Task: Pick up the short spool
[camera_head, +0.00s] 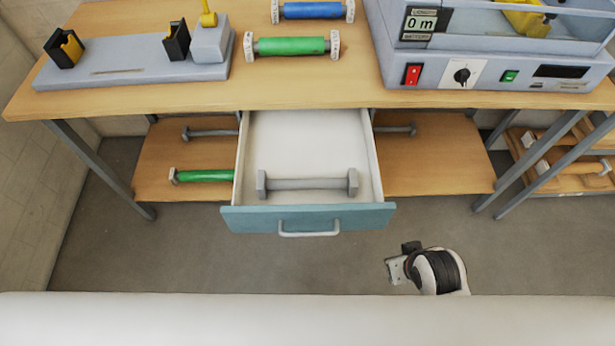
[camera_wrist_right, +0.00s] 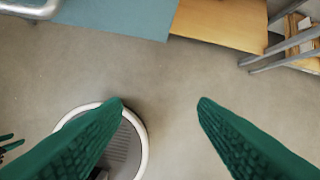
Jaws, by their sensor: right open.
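A grey spool (camera_head: 307,187) with hexagonal ends lies across the open drawer (camera_head: 285,130) in the head view. A green spool (camera_head: 292,46) and a blue spool (camera_head: 313,10) lie on the table. Another green spool (camera_head: 205,176) and thin grey spools (camera_head: 212,133) (camera_head: 396,130) are on the lower shelf. I cannot tell for sure which is the short one. My right gripper (camera_wrist_right: 160,103) is open and empty over the floor, in front of the drawer. Its wrist shows in the head view. Small dark green fingers at the wrist view's left edge look like my left gripper (camera_wrist_right: 9,142).
The laminator (camera_head: 490,72) stands at the table's right, a grey spool stand (camera_head: 130,68) at its left. The drawer's teal front (camera_head: 308,218) with its handle (camera_head: 309,230) juts out. A rack with more rolls (camera_head: 565,165) stands at right.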

